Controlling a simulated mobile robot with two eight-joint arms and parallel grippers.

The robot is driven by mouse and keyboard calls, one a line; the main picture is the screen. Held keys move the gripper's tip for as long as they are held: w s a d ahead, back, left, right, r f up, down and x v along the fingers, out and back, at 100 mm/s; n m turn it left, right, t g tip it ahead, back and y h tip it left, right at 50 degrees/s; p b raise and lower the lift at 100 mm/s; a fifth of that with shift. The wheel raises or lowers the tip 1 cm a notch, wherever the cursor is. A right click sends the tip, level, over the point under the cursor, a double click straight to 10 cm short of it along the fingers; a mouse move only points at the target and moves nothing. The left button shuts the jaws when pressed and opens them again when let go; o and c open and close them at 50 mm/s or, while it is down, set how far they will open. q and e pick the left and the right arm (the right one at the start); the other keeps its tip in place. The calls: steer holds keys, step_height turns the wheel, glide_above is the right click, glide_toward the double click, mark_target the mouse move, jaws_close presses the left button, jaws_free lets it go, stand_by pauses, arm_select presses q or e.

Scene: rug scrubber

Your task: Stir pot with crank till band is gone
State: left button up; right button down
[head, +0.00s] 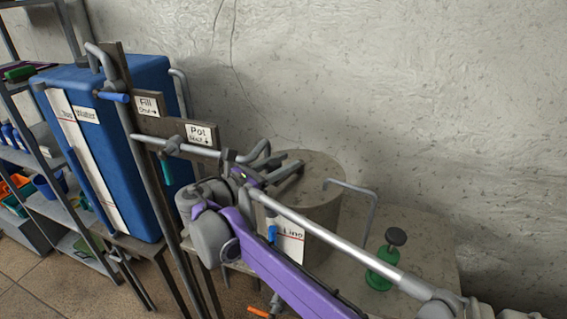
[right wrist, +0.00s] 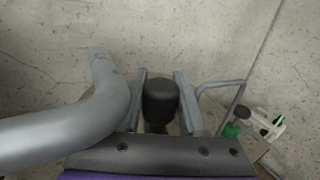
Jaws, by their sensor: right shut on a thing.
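The pot (head: 318,212) is a grey drum with a white label marked with a red line on its front. Its flat grey top shows only partly behind my arm, and I can make out no band. My right gripper (head: 288,172) is over the near left part of the pot's top. In the right wrist view, its two grey fingers stand on either side of a dark round knob (right wrist: 160,102), which I take as the crank's grip. The fingers are shut on it. The rest of the crank is hidden. My left gripper is not in view.
A blue water tank (head: 118,150) and a post with Fill and Pot signs (head: 201,134) stand left of the pot. A grey pipe (head: 190,150) runs close to my gripper. A green tool with a dark knob (head: 384,262) stands right of the pot. The wall is behind.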

stand_by(0.7)
steer(key=shift+c, duration=2.3)
jaws_free()
steer(key=b+v, duration=0.1)
steer(key=v, duration=0.8)
steer(key=shift+s+a, duration=0.15)
steer(key=shift+s, duration=0.05)
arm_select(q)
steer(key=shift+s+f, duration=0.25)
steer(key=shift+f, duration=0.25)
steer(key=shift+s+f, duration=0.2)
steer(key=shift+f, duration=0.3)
arm_select(e)
steer(key=shift+s+a, duration=0.4)
steer(key=shift+a, duration=0.1)
